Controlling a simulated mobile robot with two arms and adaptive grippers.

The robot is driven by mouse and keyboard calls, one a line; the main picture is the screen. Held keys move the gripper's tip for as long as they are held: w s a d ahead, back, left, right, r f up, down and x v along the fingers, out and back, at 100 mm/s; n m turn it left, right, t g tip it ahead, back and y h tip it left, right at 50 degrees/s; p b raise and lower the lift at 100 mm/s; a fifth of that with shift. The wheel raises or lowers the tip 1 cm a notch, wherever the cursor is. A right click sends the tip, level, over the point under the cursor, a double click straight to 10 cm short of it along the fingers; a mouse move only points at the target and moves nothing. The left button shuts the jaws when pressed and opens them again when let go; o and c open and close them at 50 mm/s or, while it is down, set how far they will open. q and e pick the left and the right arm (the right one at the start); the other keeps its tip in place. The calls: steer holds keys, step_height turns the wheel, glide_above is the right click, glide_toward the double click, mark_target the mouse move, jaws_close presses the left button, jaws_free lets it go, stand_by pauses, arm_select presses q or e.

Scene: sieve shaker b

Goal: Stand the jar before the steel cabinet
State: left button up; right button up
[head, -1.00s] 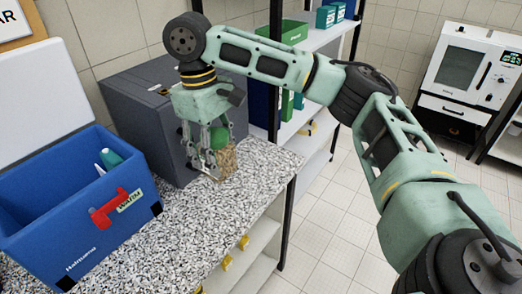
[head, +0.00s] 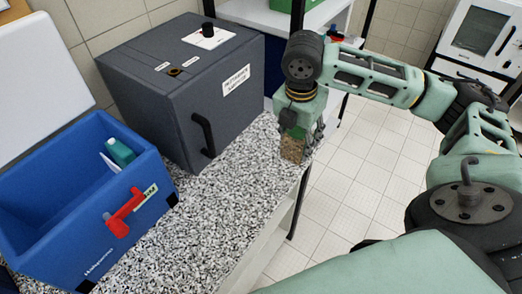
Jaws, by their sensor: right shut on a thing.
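The jar (head: 292,149) shows as a small brown, grainy-looking body below my right gripper (head: 298,140); its upper part is hidden by the fingers. My right gripper points down and is shut on the jar near the right edge of the speckled counter (head: 215,215). I cannot tell whether the jar's base touches the counter. The dark grey cabinet (head: 165,110) stands on the counter to the left of the jar, its front with a black handle and a white label facing right. My left gripper is not in view.
The counter in front of the cabinet is clear. A white shelf (head: 262,17) is behind, and tiled floor (head: 345,200) lies right of the counter edge.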

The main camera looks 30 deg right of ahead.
steer(key=w+a+f, duration=0.1)
steer(key=w+f, duration=0.1)
steer(key=w, duration=0.1)
steer(key=w+a+f+p, duration=0.1)
steer(key=w+a+f, duration=0.1)
steer(key=w, duration=0.1)
steer(key=w+a+f+p, duration=0.1)
steer(key=w+a+f, duration=0.1)
steer(key=w, duration=0.1)
steer(key=shift+a, duration=0.25)
step_height(320, 180, down, 4)
steer(key=shift+s+r+p, duration=0.1)
steer(key=shift+p, duration=0.85)
steer(key=shift+f, duration=0.2)
steer(key=o, duration=1.6)
steer(key=shift+f, duration=0.1)
steer(key=shift+c, duration=0.2)
step_height(320, 180, up, 12)
steer(key=a+b, duration=0.1)
steer(key=b, duration=0.2)
steer(key=shift+s+a, duration=0.15)
steer(key=shift+s, duration=0.15)
